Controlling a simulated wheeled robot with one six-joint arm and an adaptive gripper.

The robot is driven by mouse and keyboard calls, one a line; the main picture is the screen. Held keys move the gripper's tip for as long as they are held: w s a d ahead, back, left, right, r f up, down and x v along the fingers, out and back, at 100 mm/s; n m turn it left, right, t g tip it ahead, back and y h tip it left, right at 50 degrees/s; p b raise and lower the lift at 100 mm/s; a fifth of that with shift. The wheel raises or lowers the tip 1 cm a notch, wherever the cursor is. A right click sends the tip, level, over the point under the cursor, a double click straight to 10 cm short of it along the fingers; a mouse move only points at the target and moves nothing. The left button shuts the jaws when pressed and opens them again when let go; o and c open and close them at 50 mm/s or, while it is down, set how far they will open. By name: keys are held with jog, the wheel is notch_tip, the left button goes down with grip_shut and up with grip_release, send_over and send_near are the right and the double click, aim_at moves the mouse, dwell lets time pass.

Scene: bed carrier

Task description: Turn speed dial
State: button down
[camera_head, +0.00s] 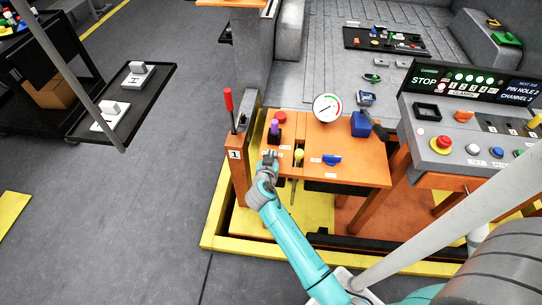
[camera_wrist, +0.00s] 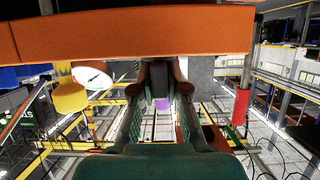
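The orange console (camera_head: 345,175) carries several controls; its labels are too small to read, so I cannot tell which one is the speed dial. A purple knob (camera_head: 274,129) on a black base, a yellow knob (camera_head: 299,154) and a blue handle (camera_head: 332,160) stand on it. My gripper (camera_head: 269,157) is at the console's front left, just in front of the purple knob and left of the yellow one. In the wrist view my gripper (camera_wrist: 161,80) has its fingers apart, with the purple knob (camera_wrist: 162,103) showing in the gap beyond them. The yellow knob (camera_wrist: 70,98) is to the left there.
A white gauge (camera_head: 327,108) and a blue block (camera_head: 361,125) stand at the console's back. A red lever (camera_head: 229,105) rises at its left. A grey control panel (camera_head: 465,145) with STOP lettering adjoins on the right. The floor at left is clear up to a black cart shelf (camera_head: 122,101).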

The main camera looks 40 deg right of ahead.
jog(key=shift+n+t+y, duration=0.5)
jog(key=shift+n, duration=0.1)
jog(key=shift+n+t+y, duration=1.4)
jog(key=shift+n+y, duration=0.5)
jog(key=shift+n, duration=0.1)
jog(key=shift+n+t+y, duration=0.5)
jog(key=shift+n+y, duration=0.9)
jog(key=shift+y, duration=0.2)
jog(key=shift+f+n+y, duration=0.1)
jog(key=shift+n+y, duration=0.5)
jog(key=shift+y, duration=0.1)
jog(key=c, duration=1.2)
grip_release()
jog(key=v, duration=1.2)
jog(key=shift+s, duration=0.1)
